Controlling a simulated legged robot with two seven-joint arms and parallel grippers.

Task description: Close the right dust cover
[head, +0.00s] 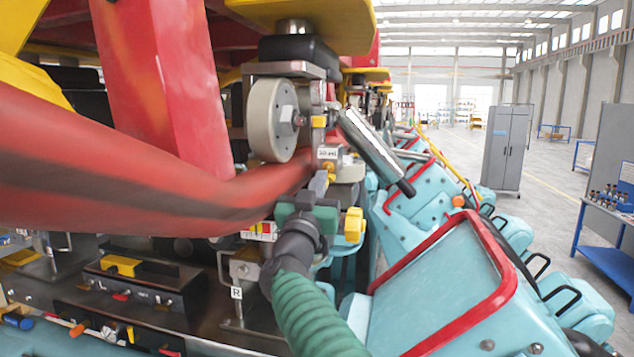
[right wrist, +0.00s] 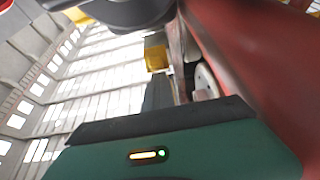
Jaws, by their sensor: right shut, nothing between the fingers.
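My right arm, with a green ribbed sleeve, comes up from the bottom middle of the head view. My right gripper (head: 322,182) has a green body and grey fingers, shut and empty, close below the grey wheel (head: 270,120) and its metal bracket. The right wrist view shows the green gripper body across the bottom and a dark finger (right wrist: 157,92) beyond it. A metal bracket with an "R" label (head: 237,293) stands left of my wrist. I cannot clearly pick out the right dust cover or tell its state. My left gripper is not in view.
A thick red tube (head: 130,165) crosses the left side, close to my right gripper. Turquoise coaster seats with red trim (head: 450,285) line the right. Open floor (head: 545,190) lies far right.

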